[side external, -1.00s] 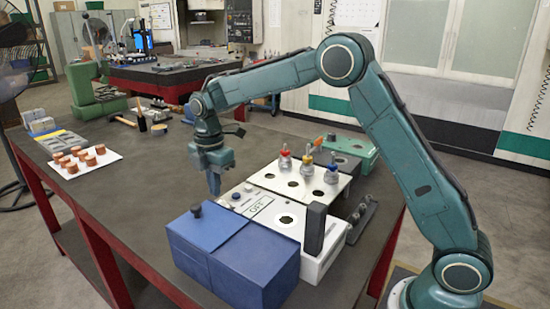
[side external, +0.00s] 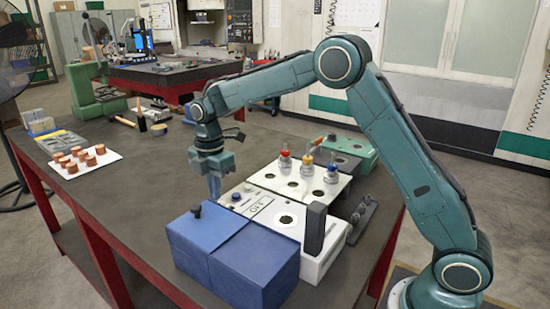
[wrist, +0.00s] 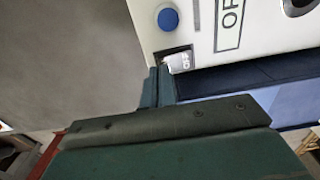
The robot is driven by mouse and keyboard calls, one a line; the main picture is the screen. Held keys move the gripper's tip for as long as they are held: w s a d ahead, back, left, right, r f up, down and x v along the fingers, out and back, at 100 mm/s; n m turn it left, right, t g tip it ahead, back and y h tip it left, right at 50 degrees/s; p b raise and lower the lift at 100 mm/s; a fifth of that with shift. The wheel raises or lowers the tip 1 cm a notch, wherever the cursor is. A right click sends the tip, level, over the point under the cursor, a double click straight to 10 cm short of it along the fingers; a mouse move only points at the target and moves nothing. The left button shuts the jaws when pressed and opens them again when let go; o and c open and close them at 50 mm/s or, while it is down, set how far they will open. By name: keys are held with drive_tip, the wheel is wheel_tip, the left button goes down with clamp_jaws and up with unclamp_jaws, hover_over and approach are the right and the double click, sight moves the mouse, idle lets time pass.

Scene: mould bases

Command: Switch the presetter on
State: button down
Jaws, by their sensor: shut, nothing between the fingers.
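The presetter (side external: 318,268) is a white box with a dark upright post, a round dark socket and a framed OFF label (side external: 260,207). In the wrist view the label (wrist: 229,22) is cut off at the edge, reading "OF". A blue round button (wrist: 168,19) and a small rocker switch (wrist: 179,59) with lettering sit at the presetter's near corner. My gripper (side external: 214,195) points down at that corner. In the wrist view its shut, empty fingertips (wrist: 160,72) are right beside the switch and partly cover it; I cannot tell whether they touch.
A blue box (side external: 235,257) with a dark knob stands in front of the presetter. A white holder (side external: 270,178) with several coloured tool holders stands behind it. A white tray of copper-coloured pieces (side external: 83,160) lies left. The table between is clear.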

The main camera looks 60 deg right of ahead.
drive_tip(key=shift+f, duration=0.5)
idle(0.5)
drive_tip(key=shift+r, duration=3.55)
